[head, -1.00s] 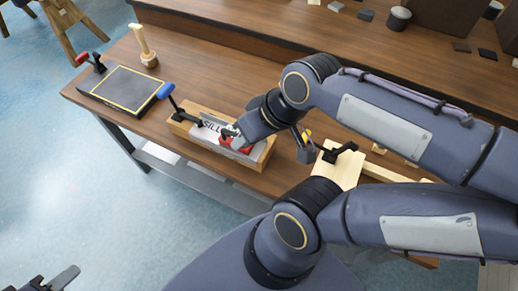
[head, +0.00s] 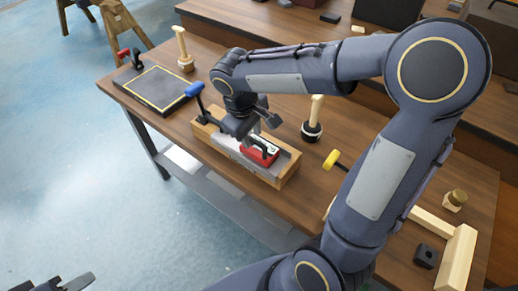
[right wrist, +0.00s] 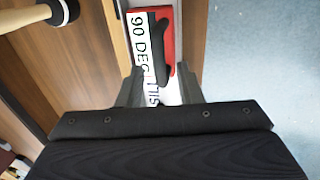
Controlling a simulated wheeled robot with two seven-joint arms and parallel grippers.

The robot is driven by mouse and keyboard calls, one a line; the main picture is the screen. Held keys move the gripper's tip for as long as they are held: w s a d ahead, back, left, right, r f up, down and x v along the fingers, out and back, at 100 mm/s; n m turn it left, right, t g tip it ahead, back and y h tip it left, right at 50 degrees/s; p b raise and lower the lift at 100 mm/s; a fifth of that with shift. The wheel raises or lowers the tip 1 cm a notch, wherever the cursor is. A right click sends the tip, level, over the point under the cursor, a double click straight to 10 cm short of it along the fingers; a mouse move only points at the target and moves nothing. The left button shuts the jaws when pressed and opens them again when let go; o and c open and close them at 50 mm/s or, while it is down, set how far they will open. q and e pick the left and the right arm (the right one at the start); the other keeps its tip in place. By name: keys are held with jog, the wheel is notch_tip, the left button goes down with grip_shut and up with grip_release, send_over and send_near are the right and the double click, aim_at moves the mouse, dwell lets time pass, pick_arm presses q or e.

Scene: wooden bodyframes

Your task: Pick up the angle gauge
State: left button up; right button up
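The angle gauge (head: 260,152) is a red block with a black handle and a white face. It lies in a wooden tray (head: 287,176) on the bench. In the right wrist view the gauge (right wrist: 166,40) shows its "90 DEG" lettering beside the black handle. My right gripper (head: 256,127) is over the tray, just above and beside the gauge's left end. In the right wrist view its fingers (right wrist: 160,88) are spread and empty, with the near end of the gauge showing between and beyond them. My left gripper (head: 62,283) is partly in view at the bottom left, away from the bench.
A blue-handled clamp (head: 194,90) stands at the tray's left end. A wooden-handled tool (head: 313,120) stands behind its right end. A yellow-tipped tool (head: 331,160) and a wooden frame (head: 457,258) are to the right. A dark board (head: 155,88) lies at the left.

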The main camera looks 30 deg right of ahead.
aim_at(252, 139)
jog(key=f, duration=0.3)
jog(key=shift+w+d+f, duration=0.1)
jog(key=shift+d, duration=0.2)
jog(key=shift+c, duration=0.4)
grip_shut()
